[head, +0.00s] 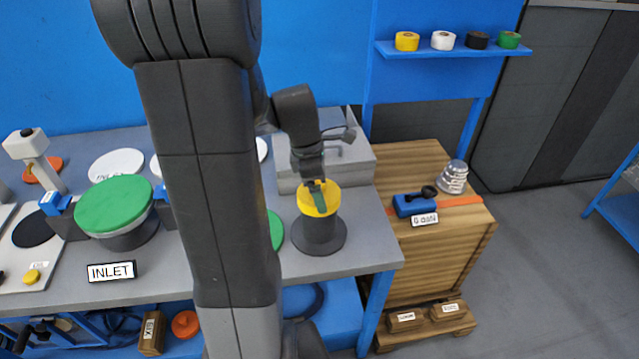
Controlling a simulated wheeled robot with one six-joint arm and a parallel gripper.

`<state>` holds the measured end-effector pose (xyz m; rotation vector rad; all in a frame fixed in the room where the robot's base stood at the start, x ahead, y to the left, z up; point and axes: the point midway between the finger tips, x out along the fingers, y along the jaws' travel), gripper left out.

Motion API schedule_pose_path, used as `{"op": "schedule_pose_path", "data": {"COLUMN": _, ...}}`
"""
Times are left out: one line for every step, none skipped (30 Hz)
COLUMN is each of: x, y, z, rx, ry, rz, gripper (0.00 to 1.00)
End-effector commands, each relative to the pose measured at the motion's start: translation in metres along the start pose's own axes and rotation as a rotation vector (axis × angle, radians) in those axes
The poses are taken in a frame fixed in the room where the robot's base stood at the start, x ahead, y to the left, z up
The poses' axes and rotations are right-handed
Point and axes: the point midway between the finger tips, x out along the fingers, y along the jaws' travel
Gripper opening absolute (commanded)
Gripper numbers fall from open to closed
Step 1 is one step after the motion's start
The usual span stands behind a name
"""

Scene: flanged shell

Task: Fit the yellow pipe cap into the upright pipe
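The yellow pipe cap (331,201) is at the top of the dark upright pipe (319,229), which stands on a round flange near the right end of the grey bench. From this angle I cannot tell whether the cap is seated in the pipe or held just above it. My gripper (317,190) points down at the cap from above, and a green finger-like part overlaps the cap's front. The far side of the grip is hidden, so I cannot tell whether the fingers are closed on the cap.
My arm hides the middle of the bench. A green disc-topped fitting (112,204) stands at left behind the INLET sign (111,272). A grey block fixture (351,162) is just behind the pipe. A wooden cabinet (425,260) with a blue tool (414,204) stands at right.

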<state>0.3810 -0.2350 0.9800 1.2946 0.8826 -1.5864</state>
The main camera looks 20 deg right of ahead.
Motion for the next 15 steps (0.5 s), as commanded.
{"op": "schedule_pose_path", "data": {"x": 0.002, "y": 0.000, "z": 0.000, "rx": 0.000, "ry": 0.000, "rz": 0.000, "gripper": 0.66}}
{"op": "schedule_pose_path", "data": {"x": 0.003, "y": 0.000, "z": -0.001, "rx": 0.000, "ry": 0.000, "rz": 0.000, "gripper": 0.66}}
{"op": "schedule_pose_path", "data": {"x": 0.004, "y": 0.000, "z": -0.001, "rx": 0.000, "ry": 0.000, "rz": -0.001, "gripper": 0.66}}
{"op": "schedule_pose_path", "data": {"x": 0.005, "y": 0.000, "z": -0.001, "rx": 0.000, "ry": 0.000, "rz": -0.001, "gripper": 0.66}}
{"op": "schedule_pose_path", "data": {"x": 0.005, "y": 0.000, "z": -0.001, "rx": 0.000, "ry": 0.000, "rz": -0.001, "gripper": 0.66}}
{"op": "schedule_pose_path", "data": {"x": 0.006, "y": 0.000, "z": -0.001, "rx": 0.000, "ry": 0.000, "rz": -0.001, "gripper": 0.66}}
{"op": "schedule_pose_path", "data": {"x": 0.007, "y": 0.000, "z": -0.001, "rx": 0.000, "ry": 0.000, "rz": -0.001, "gripper": 0.66}}
{"op": "schedule_pose_path", "data": {"x": 0.008, "y": 0.000, "z": -0.002, "rx": 0.000, "ry": 0.000, "rz": -0.001, "gripper": 0.66}}
{"op": "schedule_pose_path", "data": {"x": 0.009, "y": 0.000, "z": -0.002, "rx": 0.000, "ry": 0.000, "rz": -0.001, "gripper": 0.66}}
{"op": "schedule_pose_path", "data": {"x": 0.010, "y": 0.000, "z": -0.002, "rx": 0.000, "ry": 0.000, "rz": -0.001, "gripper": 0.66}}
{"op": "schedule_pose_path", "data": {"x": 0.010, "y": 0.000, "z": -0.002, "rx": 0.000, "ry": 0.000, "rz": -0.001, "gripper": 0.66}}
{"op": "schedule_pose_path", "data": {"x": 0.011, "y": 0.000, "z": -0.002, "rx": 0.000, "ry": 0.000, "rz": -0.001, "gripper": 0.66}}
{"op": "schedule_pose_path", "data": {"x": 0.012, "y": 0.000, "z": -0.003, "rx": 0.000, "ry": 0.000, "rz": -0.001, "gripper": 0.66}}
{"op": "schedule_pose_path", "data": {"x": 0.013, "y": 0.000, "z": -0.003, "rx": 0.000, "ry": 0.000, "rz": -0.001, "gripper": 0.66}}
{"op": "schedule_pose_path", "data": {"x": 0.014, "y": 0.000, "z": -0.003, "rx": 0.000, "ry": 0.000, "rz": -0.001, "gripper": 0.66}}
